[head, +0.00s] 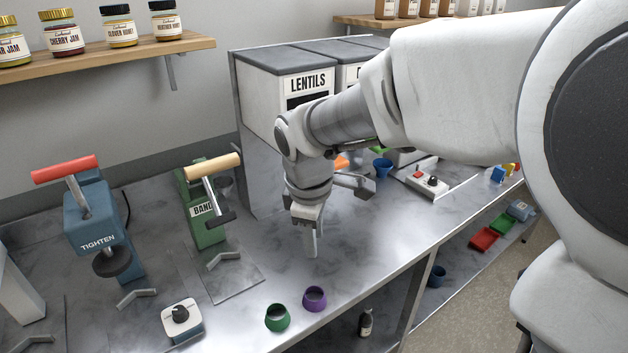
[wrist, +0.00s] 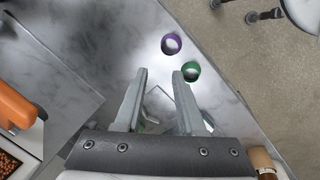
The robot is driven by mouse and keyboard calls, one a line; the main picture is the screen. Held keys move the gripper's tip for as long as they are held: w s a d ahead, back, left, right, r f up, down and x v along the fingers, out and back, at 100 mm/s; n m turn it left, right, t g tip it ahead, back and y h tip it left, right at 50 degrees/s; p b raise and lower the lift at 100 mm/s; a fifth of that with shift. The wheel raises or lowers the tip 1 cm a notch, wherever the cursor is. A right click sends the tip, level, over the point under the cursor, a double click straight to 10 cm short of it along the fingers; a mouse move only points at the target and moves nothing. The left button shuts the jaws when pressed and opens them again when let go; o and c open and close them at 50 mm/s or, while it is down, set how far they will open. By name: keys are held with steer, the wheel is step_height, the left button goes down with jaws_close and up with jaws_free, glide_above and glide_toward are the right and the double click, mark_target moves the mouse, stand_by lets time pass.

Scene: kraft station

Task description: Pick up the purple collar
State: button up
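The purple collar (head: 314,299) is a small open ring standing on the grey marbled counter near its front edge. It also shows in the wrist view (wrist: 171,44), ahead of the fingertips. A green collar (head: 277,317) stands just left of it in the head view and shows in the wrist view (wrist: 190,71), close to one fingertip in the picture. My gripper (head: 312,254) points down above the counter, behind the purple collar and apart from it. In the wrist view my gripper (wrist: 158,72) has its two fingers spread with nothing between them.
A blue press marked TIGHTEN (head: 97,235) and a green press marked BAND (head: 205,215) stand on the left. A knob box (head: 182,321) sits at the front left. The lentils bin (head: 290,100) stands behind my gripper. The counter's front edge (head: 378,285) runs close by the collars.

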steer(key=b+x, duration=0.1)
steer(key=x, duration=1.1)
steer(key=shift+f, duration=0.25)
steer(key=shift+s+a+b+x, duration=0.1)
steer(key=shift+b+x, duration=0.15)
steer(key=shift+x, duration=1.05)
steer(key=shift+s+a+b+x, duration=0.15)
steer(key=shift+b+x, duration=0.05)
steer(key=shift+x, duration=1.1)
jaws_close()
